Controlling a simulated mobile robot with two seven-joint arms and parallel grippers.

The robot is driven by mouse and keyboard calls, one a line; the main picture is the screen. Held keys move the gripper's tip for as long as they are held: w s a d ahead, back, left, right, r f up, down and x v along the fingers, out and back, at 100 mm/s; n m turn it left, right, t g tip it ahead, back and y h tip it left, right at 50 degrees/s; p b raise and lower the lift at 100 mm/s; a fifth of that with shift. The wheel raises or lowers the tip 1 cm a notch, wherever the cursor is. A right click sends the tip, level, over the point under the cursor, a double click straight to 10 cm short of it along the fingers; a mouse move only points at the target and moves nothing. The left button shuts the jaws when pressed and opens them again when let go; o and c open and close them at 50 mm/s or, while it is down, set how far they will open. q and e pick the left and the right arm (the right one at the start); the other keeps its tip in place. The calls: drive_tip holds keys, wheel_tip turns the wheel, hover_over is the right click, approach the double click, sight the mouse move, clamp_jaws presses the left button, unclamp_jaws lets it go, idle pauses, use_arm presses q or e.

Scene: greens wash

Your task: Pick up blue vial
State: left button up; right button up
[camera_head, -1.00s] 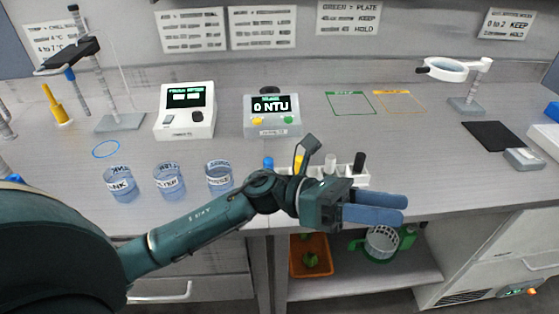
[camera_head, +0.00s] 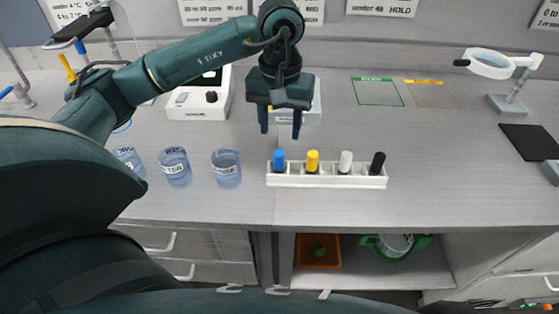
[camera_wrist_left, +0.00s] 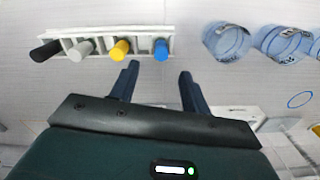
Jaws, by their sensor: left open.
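The blue vial (camera_head: 279,160) stands upright in the leftmost slot of a white rack (camera_head: 328,181) on the counter; only its blue cap and upper part show. In the left wrist view the blue cap (camera_wrist_left: 161,48) lies just beyond the fingertips, roughly between the two fingers. My left gripper (camera_head: 281,134) points down, open and empty, behind and above the blue vial, apart from it. It also shows in the left wrist view (camera_wrist_left: 160,72). My right gripper is not in view.
Yellow (camera_head: 312,161), white (camera_head: 345,161) and black (camera_head: 377,163) vials share the rack. Three clear beakers, one of them here (camera_head: 226,168), stand left of it. A white device (camera_head: 199,98) stands behind. The counter right of the rack is clear.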

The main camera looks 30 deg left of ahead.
sight(279, 152)
use_arm(q)
wheel_tip(279, 152, down, 8)
drive_tip(key=shift+a+f+p, duration=0.1)
drive_tip(key=shift+p, duration=0.9)
clamp_jaws()
